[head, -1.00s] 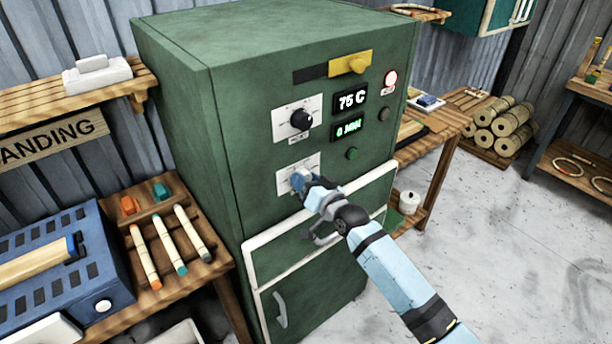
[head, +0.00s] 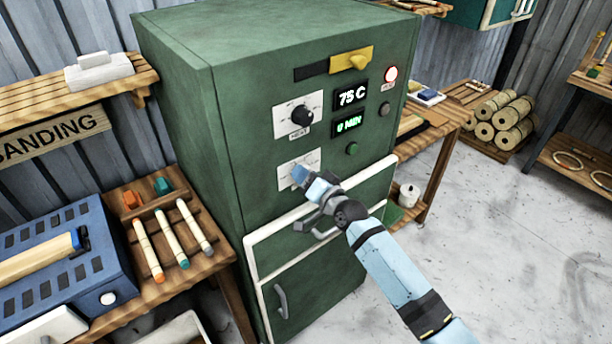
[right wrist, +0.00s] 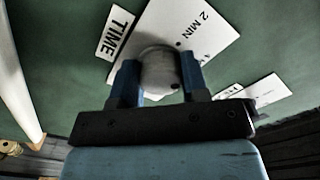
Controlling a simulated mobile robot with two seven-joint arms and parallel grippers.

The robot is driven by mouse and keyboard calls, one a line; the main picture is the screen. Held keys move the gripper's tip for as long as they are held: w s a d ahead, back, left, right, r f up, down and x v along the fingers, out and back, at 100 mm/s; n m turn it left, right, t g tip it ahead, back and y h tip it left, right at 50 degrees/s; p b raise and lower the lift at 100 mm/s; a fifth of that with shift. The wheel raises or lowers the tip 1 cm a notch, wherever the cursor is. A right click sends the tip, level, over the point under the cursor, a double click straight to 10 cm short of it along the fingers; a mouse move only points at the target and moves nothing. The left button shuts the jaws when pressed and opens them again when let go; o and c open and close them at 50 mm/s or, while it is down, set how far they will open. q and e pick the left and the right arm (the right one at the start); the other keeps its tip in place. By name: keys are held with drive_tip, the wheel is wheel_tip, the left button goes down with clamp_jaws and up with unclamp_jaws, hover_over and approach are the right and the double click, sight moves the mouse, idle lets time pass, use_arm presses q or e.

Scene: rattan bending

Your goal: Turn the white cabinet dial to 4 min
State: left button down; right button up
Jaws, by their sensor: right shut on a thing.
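The white dial (right wrist: 158,70) sits on a white plate (right wrist: 205,28) marked TIME and 2 MIN in the right wrist view. My right gripper (right wrist: 158,85) is shut on the dial, one blue finger on each side. In the head view my right gripper (head: 302,177) covers the dial, and part of its plate (head: 288,166) shows on the front of the green cabinet (head: 260,110). The lower green display (head: 347,125) appears to read 0 MIN. My left gripper is in neither view.
A black HEAT dial (head: 302,116) sits above, beside a 75 C display (head: 350,96). A yellow slider (head: 350,61) and a lit red-rimmed button (head: 390,74) are higher. A white-edged panel and handle (head: 281,301) lie below. A bench with rods (head: 170,238) stands left.

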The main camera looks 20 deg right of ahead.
drive_tip(key=o, duration=0.9)
drive_tip(key=shift+o, duration=0.2)
drive_tip(key=b+v, duration=0.2)
drive_tip(key=v, duration=1.1)
drive_tip(key=shift+s, duration=0.35)
drive_tip(key=shift+d, duration=0.1)
